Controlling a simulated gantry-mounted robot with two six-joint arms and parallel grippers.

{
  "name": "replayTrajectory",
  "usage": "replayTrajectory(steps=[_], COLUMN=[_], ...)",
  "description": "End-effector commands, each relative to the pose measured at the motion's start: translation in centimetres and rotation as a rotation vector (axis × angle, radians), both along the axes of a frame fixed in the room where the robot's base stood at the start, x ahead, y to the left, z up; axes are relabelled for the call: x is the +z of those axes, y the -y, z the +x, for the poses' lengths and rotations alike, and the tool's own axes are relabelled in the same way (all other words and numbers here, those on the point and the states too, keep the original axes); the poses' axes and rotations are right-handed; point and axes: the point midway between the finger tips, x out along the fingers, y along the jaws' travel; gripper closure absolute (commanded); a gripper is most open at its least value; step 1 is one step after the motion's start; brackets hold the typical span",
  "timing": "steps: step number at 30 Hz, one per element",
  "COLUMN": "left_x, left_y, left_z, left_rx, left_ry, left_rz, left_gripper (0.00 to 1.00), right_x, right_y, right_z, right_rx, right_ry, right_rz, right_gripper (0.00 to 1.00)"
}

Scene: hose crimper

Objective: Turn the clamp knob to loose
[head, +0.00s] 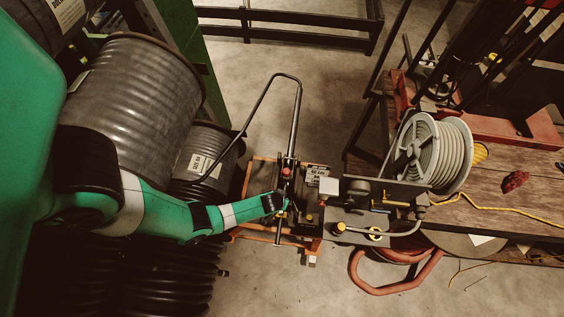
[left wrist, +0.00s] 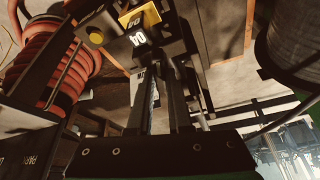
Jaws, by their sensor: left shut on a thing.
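The hose crimper stand (head: 285,190) is in the middle of the head view, on an orange frame, with a long bent handle (head: 297,115) rising from it. My left gripper (head: 282,203) reaches in from the left to the stand's upright. In the left wrist view my left gripper (left wrist: 166,75) is shut on a dark part of the crimper, apparently the clamp knob; the fingers mostly hide it, and its turn position cannot be read. A yellow block (left wrist: 139,16) and a white 04 label (left wrist: 138,38) sit just beyond the fingertips. My right gripper is not in view.
A grey bench unit with gauges and fittings (head: 350,220) stands right of the crimper. A hose reel (head: 435,150) sits on the wooden bench (head: 500,190). A red hose (head: 400,285) lies below. Corrugated drums (head: 135,100) crowd the left. Bare floor shows behind the stand.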

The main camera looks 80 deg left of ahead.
Motion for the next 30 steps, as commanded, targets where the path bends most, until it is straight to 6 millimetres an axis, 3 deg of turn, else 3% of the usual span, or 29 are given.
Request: replayTrajectory(steps=[6,19,30], left_x=[-0.1,0.1,-0.3], left_y=[0.1,0.1,0.1], left_z=[0.2,0.5,0.7], left_rx=[0.204,0.614,0.969], left_ry=[0.0,0.0,0.0], left_rz=[0.0,-0.001,-0.002], left_gripper=[1.0,1.0,1.0], right_x=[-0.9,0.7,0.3], right_y=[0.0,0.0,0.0], right_z=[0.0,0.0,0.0], right_rx=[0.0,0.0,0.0], right_ry=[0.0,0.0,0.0], right_rz=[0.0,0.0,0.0], right_gripper=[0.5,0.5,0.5])
